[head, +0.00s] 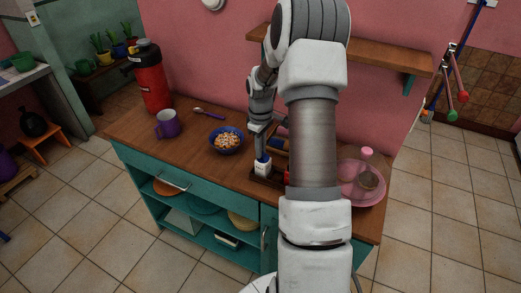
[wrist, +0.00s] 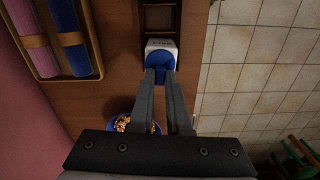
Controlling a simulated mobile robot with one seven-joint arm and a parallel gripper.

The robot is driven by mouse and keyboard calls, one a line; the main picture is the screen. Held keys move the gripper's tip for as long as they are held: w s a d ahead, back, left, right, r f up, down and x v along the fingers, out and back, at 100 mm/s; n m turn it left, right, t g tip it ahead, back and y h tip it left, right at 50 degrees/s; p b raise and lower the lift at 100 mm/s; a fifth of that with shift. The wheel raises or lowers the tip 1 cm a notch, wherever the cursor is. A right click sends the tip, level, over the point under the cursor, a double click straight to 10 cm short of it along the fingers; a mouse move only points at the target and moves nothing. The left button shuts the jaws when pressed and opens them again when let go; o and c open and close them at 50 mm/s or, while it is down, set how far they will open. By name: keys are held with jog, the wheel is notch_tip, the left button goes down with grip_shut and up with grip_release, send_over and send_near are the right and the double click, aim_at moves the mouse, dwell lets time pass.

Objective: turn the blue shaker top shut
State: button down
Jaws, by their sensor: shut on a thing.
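The shaker is a small white block-like body (head: 262,169) with dark lettering and a blue top (wrist: 160,56). The white body also shows in the wrist view (wrist: 160,44), just past the blue top. My gripper (wrist: 160,76) is shut on the blue top, one finger on each side. In the head view my gripper (head: 261,150) comes down on the shaker from above. The fingers hide part of the top, and I cannot tell how far it is turned.
A blue bowl of cereal (head: 226,143) stands left of the shaker. A tray (wrist: 45,74) holds pink and blue rolls. A purple mug (head: 168,125), spoon (head: 208,113), red jug (head: 149,80) and pink dome (head: 366,178) stand farther off.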

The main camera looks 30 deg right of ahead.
jog(key=shift+d+m+b, duration=0.15)
jog(key=shift+m+b, duration=0.3)
jog(key=shift+m, duration=1.55)
jog(key=shift+d+m+b, duration=0.15)
jog(key=shift+m+b, duration=0.5)
jog(key=shift+m, duration=1.25)
jog(key=c, duration=0.9)
grip_release()
jog(key=shift+o, duration=0.2)
notch_tip(320, 180, up, 18)
jog(key=shift+f, duration=0.25)
